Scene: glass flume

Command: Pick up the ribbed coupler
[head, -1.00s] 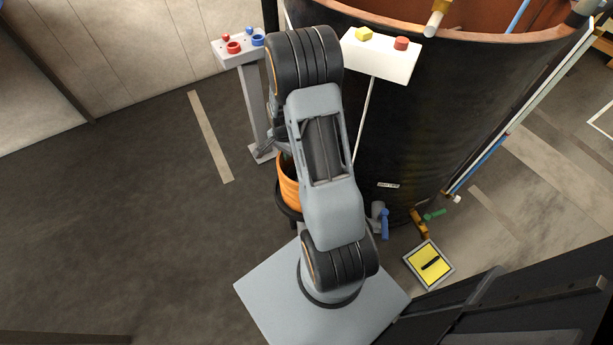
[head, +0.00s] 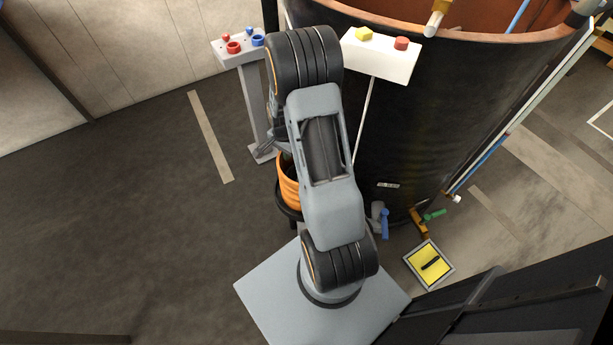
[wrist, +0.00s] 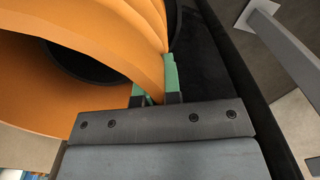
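The ribbed coupler (head: 289,187) is a large orange ring-like piece with ribs. In the head view it is partly hidden behind my arm, standing on a dark round support. In the wrist view the coupler (wrist: 135,28) fills the upper left, with its ribs and curved wall close to the camera. My gripper (wrist: 154,83) has green fingertips on either side of the coupler's wall. The wall fills the gap between them, and the fingers look closed on it. In the head view the fingers are hidden by my arm.
A large black tank (head: 440,110) stands close on the right. A grey pedestal (head: 252,100) with red and blue pieces and a white stand (head: 385,62) with yellow and red pieces rise behind. A yellow floor box (head: 429,264) lies right. Floor at left is clear.

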